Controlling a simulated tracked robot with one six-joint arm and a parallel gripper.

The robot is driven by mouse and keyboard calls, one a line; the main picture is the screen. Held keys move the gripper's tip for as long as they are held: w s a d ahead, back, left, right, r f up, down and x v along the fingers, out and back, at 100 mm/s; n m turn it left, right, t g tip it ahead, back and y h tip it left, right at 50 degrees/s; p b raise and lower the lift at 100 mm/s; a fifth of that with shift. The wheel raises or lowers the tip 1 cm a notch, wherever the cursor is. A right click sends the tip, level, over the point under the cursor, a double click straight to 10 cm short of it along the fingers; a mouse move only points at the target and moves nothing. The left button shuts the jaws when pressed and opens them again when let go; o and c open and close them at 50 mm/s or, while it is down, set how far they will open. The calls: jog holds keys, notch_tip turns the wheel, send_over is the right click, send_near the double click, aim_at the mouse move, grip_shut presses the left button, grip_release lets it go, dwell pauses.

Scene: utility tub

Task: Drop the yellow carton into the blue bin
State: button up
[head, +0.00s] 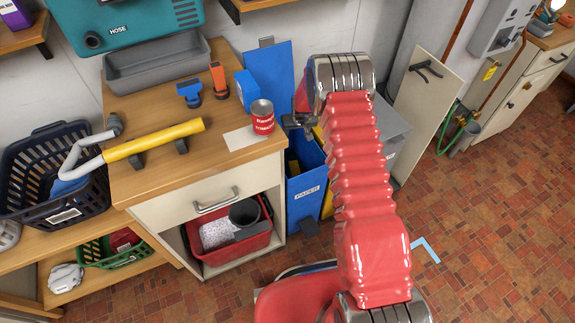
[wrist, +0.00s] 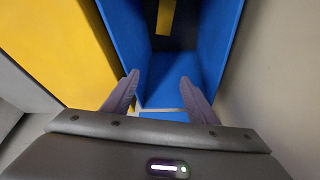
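The blue bin (head: 306,193), with a PAPER label, stands on the floor beside the wooden cabinet. In the wrist view its blue walls (wrist: 215,35) lie beyond my fingers. A yellow piece that looks like the yellow carton (wrist: 166,16) shows low in the bin's dark inside, cut off by the frame's top edge. My gripper (wrist: 160,80) is open, with nothing between its fingers, above the bin's mouth. In the head view my gripper (head: 294,122) is partly hidden by my arm. I cannot make out the carton in that view.
A yellow bin (wrist: 62,45) stands right beside the blue bin, and a grey bin (head: 393,135) is behind my arm. A red and white can (head: 262,118) stands on the cabinet top (head: 228,158) near its edge. The tiled floor (head: 480,225) at right is mostly clear.

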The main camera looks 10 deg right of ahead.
jog(key=shift+o, duration=0.3)
jog(key=v, duration=1.3)
jog(key=shift+s+r, duration=0.2)
jog(key=shift+r, duration=0.1)
dwell(0.7)
jog(key=s+a+f+v, duration=0.1)
jog(key=s+v, duration=0.1)
jog(key=v, duration=1.2)
jog(key=s+a+f+v, duration=0.1)
jog(key=s+v, duration=0.2)
jog(key=v, duration=1.1)
jog(key=s+r, duration=0.3)
jog(key=s, duration=0.9)
jog(key=s+r+t, duration=0.1)
jog(key=s+r, duration=0.3)
jog(key=s, duration=0.9)
jog(key=shift+a, duration=0.4)
